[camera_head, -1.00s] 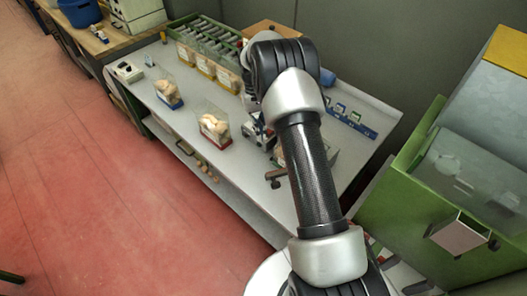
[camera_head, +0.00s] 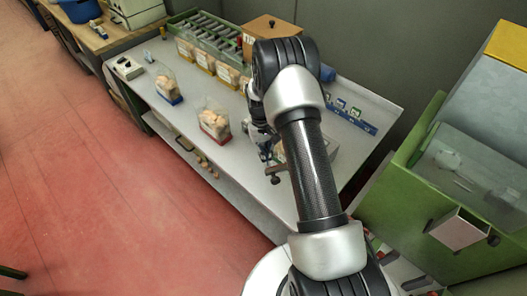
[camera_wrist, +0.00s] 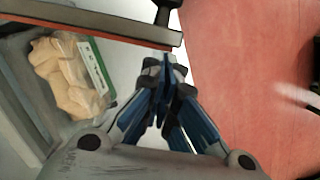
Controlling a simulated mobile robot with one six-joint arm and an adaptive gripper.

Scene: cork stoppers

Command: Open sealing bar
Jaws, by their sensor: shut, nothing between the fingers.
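The sealing bar (camera_wrist: 95,26) crosses the top of the wrist view as a long grey bar with a reddish-brown edge. Its dark handle (camera_wrist: 166,8) sticks out near its right end. In the head view the handle (camera_head: 273,174) shows at the front edge of the table, and my arm hides most of the sealer. My gripper (camera_wrist: 164,62) is shut and empty, with its fingertips close beside the bar near the handle end. I cannot tell whether they touch it. In the head view my gripper (camera_head: 265,150) is partly hidden just behind the handle.
A clear bag of corks (camera_wrist: 72,78) lies beside the bar. Bags of corks (camera_head: 213,122) and (camera_head: 168,86) stand on the grey table (camera_head: 190,120). A brown box (camera_head: 272,33) and a green rack (camera_head: 205,35) are at the back. A green machine (camera_head: 425,215) stands at the right.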

